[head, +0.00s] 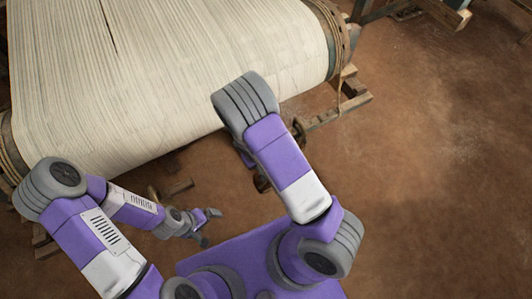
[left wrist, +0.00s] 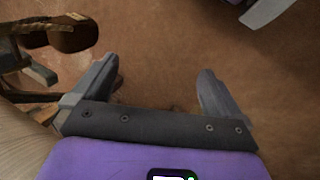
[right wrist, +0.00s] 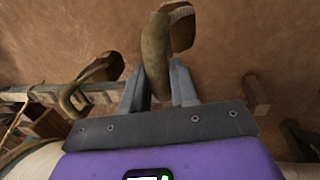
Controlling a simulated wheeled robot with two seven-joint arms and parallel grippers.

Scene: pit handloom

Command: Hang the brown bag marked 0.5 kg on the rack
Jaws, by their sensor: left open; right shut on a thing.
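My right gripper (right wrist: 157,80) is shut on an olive-brown looped thing (right wrist: 156,50), likely a bag, in the right wrist view. A darker brown part with a pale edge (right wrist: 181,28) shows beside it; no 0.5 kg mark is readable. A second brown loop (right wrist: 92,78) is at a grey-green bar (right wrist: 98,92), possibly the rack, left of this gripper. In the head view my forearm mostly hides the right gripper. My left gripper (head: 208,226) is open and empty over the floor; its spread fingers show in the left wrist view (left wrist: 155,75).
The loom's cream warp roll (head: 165,70) fills the upper left of the head view. Wooden frame parts (head: 345,95) stand at its right end. Brown things (left wrist: 70,35) hang at the upper left of the left wrist view. The earthen floor (head: 440,180) at right is clear.

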